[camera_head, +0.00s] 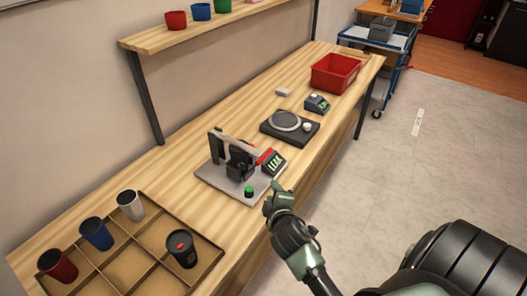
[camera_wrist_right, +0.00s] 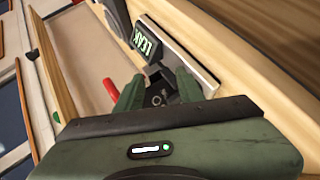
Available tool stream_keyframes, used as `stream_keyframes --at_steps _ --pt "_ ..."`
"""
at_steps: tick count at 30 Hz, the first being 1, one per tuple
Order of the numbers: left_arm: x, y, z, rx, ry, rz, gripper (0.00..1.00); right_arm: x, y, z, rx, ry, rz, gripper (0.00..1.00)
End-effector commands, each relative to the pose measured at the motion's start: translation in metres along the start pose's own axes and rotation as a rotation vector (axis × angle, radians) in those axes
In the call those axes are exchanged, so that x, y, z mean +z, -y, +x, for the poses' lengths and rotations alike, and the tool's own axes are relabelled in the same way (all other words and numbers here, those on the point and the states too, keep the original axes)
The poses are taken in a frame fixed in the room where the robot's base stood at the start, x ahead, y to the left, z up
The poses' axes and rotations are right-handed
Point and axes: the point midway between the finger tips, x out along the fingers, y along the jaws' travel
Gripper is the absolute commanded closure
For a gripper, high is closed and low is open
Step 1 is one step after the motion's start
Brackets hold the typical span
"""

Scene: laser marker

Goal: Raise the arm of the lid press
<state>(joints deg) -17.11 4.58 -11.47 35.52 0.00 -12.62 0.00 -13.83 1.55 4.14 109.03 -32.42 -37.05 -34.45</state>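The lid press (camera_head: 238,158) stands on a grey base plate on the bench. Its grey arm slopes slightly down to a red handle (camera_head: 264,156). A display (camera_head: 274,163) beside it reads "LEAK". A green button (camera_head: 249,191) sits on the plate's front. My right gripper (camera_head: 274,197) is near the plate's front right edge, apart from the handle. In the right wrist view its green fingers (camera_wrist_right: 159,88) are spread and empty, with the red handle (camera_wrist_right: 110,89) just left of them. My left gripper is not in view.
A wooden tray (camera_head: 137,247) at the near left holds red, blue, white and black cups. A black scale (camera_head: 290,128), a small display box (camera_head: 317,104) and a red bin (camera_head: 335,73) stand farther along the bench. A shelf (camera_head: 190,32) runs above.

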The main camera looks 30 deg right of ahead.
Motion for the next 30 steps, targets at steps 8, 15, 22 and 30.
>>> stream_keyframes --at_steps 8,15,22,30 --pt "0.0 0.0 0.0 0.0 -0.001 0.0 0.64 -0.027 -0.071 0.027 0.269 -0.059 -0.363 0.62" --pt "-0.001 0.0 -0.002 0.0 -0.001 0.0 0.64 -0.036 -0.081 0.043 0.307 -0.072 -0.433 0.62" --pt "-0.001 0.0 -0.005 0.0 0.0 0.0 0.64 -0.041 -0.091 0.079 0.305 -0.072 -0.43 0.62" --pt "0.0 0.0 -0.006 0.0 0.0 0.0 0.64 -0.043 -0.097 0.104 0.303 -0.072 -0.429 0.62"
